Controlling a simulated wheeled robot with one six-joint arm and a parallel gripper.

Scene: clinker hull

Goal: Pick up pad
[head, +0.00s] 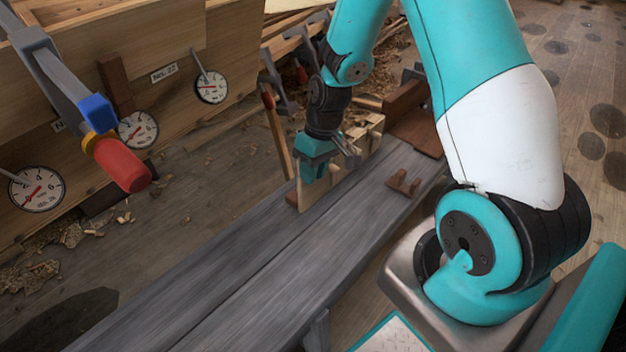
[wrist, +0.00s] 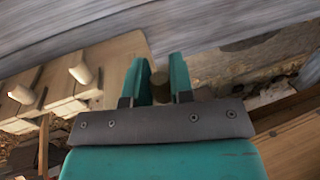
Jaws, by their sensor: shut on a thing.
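My gripper (head: 312,178) is low over the grey plank bench, beside a pale wooden rack (head: 365,145). In the wrist view its two teal fingers (wrist: 160,80) are closed on a small olive-brown piece, which I take to be the pad (wrist: 160,87). Only part of the pad shows between the fingers. In the head view the gripper hides it. The rack also shows in the wrist view (wrist: 105,62), close to the left finger, with pale pegs standing out from it. I cannot tell whether the pad touches the rack.
The grey bench (head: 240,250) is clear toward the front. A small dark brown pegged block (head: 403,183) lies on it at right, with a brown box (head: 408,105) behind. A clamp with a red handle (head: 122,165) and several dials (head: 211,87) are on the hull at left.

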